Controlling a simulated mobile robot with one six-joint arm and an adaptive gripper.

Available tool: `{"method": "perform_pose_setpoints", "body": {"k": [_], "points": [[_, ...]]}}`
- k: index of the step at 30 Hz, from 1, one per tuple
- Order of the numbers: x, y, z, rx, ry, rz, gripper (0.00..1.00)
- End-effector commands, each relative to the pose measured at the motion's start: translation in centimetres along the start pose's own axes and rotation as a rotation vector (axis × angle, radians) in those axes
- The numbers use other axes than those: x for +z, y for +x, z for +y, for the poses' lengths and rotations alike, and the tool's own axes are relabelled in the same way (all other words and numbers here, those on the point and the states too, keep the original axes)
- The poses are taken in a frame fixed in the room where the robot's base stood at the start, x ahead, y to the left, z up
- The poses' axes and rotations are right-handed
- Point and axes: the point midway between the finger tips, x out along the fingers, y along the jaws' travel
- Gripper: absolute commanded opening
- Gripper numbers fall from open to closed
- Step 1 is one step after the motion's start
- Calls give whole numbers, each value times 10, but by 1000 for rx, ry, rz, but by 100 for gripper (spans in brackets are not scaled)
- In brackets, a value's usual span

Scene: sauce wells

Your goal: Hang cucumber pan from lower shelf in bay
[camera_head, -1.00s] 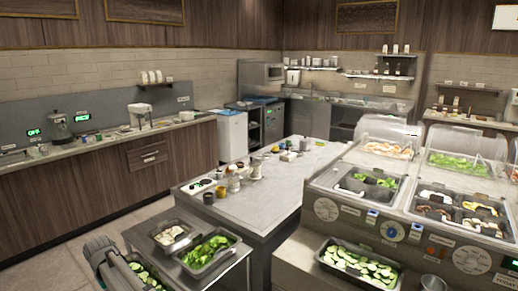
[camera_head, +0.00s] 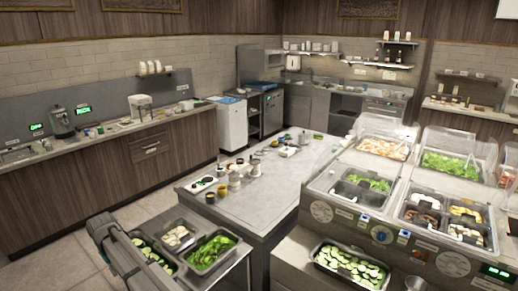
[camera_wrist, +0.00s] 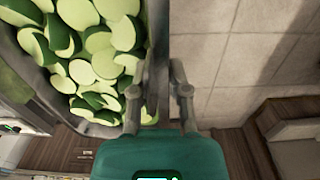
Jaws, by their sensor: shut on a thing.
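A grey pan (camera_wrist: 157,48) fills the upper left of the wrist view and holds green cucumber slices (camera_wrist: 100,45). My gripper (camera_wrist: 158,100) has one finger on each side of the pan's wall and is shut on it. In the head view the slices (camera_head: 148,249) show at the lower left, beside my arm, which hides part of the pan. A second pan of cucumber slices (camera_head: 350,266) sits on the low front ledge of the serving station at the lower right.
A pan of leafy greens (camera_head: 212,252) and a pan of pale pieces (camera_head: 178,237) stand close right of the held pan. The island (camera_head: 262,205) carries small jars at its far left side. Floor (camera_wrist: 210,55) shows right of the pan in the wrist view.

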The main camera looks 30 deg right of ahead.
Motion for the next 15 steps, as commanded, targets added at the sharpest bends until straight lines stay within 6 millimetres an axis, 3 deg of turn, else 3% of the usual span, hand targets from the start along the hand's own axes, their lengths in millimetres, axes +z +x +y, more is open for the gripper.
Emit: {"method": "perform_pose_setpoints", "body": {"k": [1, 6, 15], "points": [[0, -15, 0, 1, 0, 0, 0], [0, -35, 0, 1, 0, 0, 0], [0, -51, -1, 1, -1, 0, 0]]}}
